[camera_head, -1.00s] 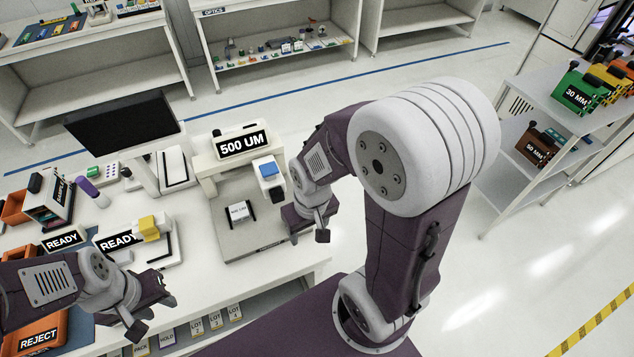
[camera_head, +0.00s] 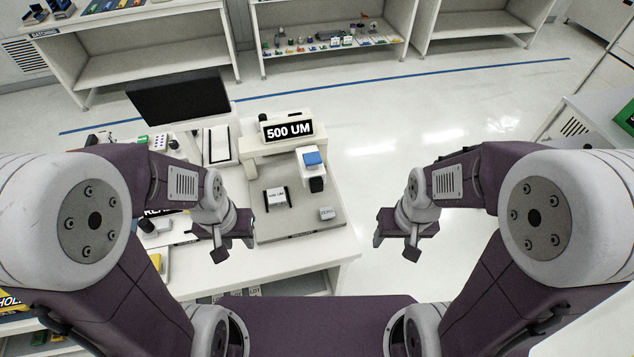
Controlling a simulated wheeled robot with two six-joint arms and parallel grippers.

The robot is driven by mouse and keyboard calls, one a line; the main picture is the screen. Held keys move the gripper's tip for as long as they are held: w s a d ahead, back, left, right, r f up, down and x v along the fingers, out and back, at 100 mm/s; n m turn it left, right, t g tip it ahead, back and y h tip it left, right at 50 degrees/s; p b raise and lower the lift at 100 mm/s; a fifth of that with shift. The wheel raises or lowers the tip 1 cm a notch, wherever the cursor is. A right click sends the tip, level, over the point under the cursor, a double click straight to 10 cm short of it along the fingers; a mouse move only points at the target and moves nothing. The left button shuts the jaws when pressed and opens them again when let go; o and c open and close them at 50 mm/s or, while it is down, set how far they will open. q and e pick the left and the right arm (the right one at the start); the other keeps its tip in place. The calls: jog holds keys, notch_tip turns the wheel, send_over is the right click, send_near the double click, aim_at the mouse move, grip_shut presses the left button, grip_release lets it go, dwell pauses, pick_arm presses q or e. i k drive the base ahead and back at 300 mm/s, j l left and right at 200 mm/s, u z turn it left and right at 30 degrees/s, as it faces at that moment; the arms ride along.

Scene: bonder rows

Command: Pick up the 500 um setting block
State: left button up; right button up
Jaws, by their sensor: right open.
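A small white block with black ends (camera_head: 277,197) lies on the grey base plate of the gauge station (camera_head: 300,222). Its label is small and appears to read 500 UM. The station's display (camera_head: 288,131) reads 500 UM in large letters. My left gripper (camera_head: 229,240) is over the table at the left edge of the plate, apart from the block. It looks open and empty. My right gripper (camera_head: 400,240) is open and empty, out past the table's right edge, over the floor in the picture.
A small grey block marked ZERO (camera_head: 327,213) sits at the plate's front right. A blue-topped gauge head (camera_head: 312,160) overhangs the plate. A dark monitor (camera_head: 178,97) and a white tray (camera_head: 219,146) stand behind left. The table's front right corner is clear.

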aim_at(276, 197)
jog(key=k+j+u, duration=0.25)
jog(key=k+j, duration=0.2)
jog(key=j, duration=0.25)
jog(key=k+j+u, duration=0.15)
jog(key=j, duration=0.2)
